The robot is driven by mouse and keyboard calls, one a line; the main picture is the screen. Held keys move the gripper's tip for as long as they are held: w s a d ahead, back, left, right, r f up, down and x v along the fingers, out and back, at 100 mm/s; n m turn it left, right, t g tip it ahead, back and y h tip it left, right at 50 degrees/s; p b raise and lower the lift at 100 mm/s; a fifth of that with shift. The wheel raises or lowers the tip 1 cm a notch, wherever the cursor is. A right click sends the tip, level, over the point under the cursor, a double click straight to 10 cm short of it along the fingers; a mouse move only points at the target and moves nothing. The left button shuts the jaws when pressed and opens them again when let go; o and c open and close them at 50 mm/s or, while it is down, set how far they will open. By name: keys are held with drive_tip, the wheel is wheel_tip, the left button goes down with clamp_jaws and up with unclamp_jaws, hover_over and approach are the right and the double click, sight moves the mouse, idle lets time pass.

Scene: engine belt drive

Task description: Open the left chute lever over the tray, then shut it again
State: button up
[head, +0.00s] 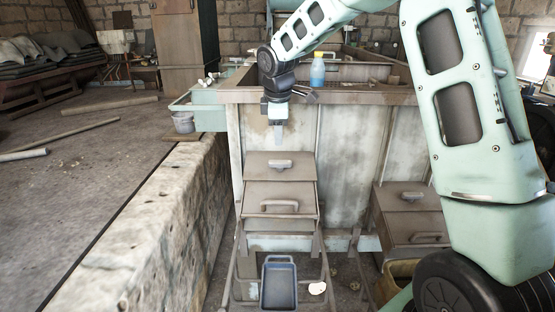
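The left chute (281,190) is a brown metal box on the front of a large pale, stained bin. It has one handle (281,164) on its sloped top and a wider curved handle (279,206) on its front. I cannot tell which is the lever; the front panel looks closed. A dark blue-grey tray (280,289) sits below the chute and looks empty. My gripper (278,132) points down above the chute, in front of the bin wall, apart from both handles. Its fingers are small and blurred, so I cannot tell whether they are open.
A similar right chute (412,215) is partly hidden by my arm. A stone wall (150,225) runs along the left. A bottle of blue liquid (317,70) stands on the bin's top. A pale lump (317,288) lies beside the tray.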

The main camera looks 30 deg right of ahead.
sight(278, 161)
drive_tip(key=x, duration=1)
drive_tip(key=shift+w+f, duration=0.1)
drive_tip(key=shift+f, duration=0.15)
clamp_jaws()
